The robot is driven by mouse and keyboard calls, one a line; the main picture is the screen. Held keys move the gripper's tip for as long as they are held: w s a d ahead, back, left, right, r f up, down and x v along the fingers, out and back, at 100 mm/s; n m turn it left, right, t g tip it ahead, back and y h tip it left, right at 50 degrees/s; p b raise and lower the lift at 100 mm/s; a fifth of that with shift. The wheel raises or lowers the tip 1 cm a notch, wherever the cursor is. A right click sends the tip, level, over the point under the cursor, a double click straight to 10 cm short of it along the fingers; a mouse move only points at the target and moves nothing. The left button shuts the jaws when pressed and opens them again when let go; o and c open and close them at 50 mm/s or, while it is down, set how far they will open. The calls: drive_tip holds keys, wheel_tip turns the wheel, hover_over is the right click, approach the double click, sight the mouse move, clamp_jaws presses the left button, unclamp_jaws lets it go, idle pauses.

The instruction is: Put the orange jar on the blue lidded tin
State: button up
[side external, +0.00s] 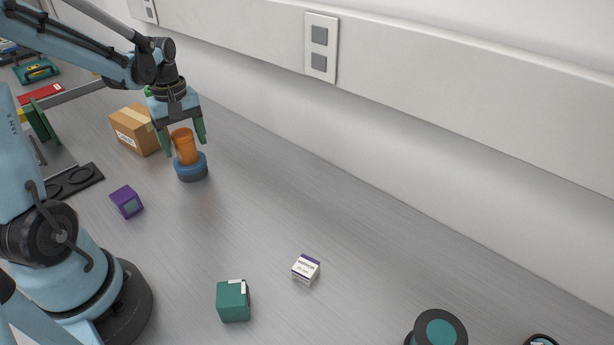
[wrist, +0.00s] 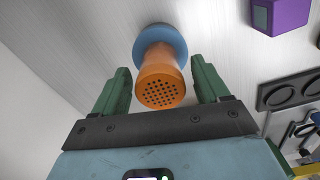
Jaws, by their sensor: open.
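The orange jar (side external: 185,146) stands on the blue lidded tin (side external: 191,168) in the side view, slightly tilted in appearance. In the wrist view the orange jar (wrist: 160,82) shows its perforated top, with the blue tin (wrist: 160,38) beyond it. My gripper (side external: 184,148) is above and around the jar, with its green fingers apart on either side. In the wrist view the fingers of my gripper (wrist: 162,85) show gaps to the jar on both sides. The jar's contact with the tin is only partly visible.
A cardboard box (side external: 134,130) stands close behind my gripper at the left. A purple box (side external: 126,201) is nearby; it also shows in the wrist view (wrist: 282,14). A teal box (side external: 233,301) and a small white box (side external: 306,269) sit nearer the front. The bench right of the tin is clear.

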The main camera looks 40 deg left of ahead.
sight(183, 134)
wheel_tip(183, 134, up, 10)
drive_tip(key=shift+f, duration=0.1)
drive_tip(key=shift+d, duration=0.35)
drive_tip(key=d+f+m+t, duration=0.2)
drive_tip(key=d+m+t, duration=0.5)
drive_tip(key=d+m, duration=0.8)
drive_tip(key=d, duration=0.3)
drive_tip(key=shift+s+d+f+m, duration=0.3)
drive_tip(key=shift+s+d+m, duration=0.05)
drive_tip(key=shift+s+m, duration=0.05)
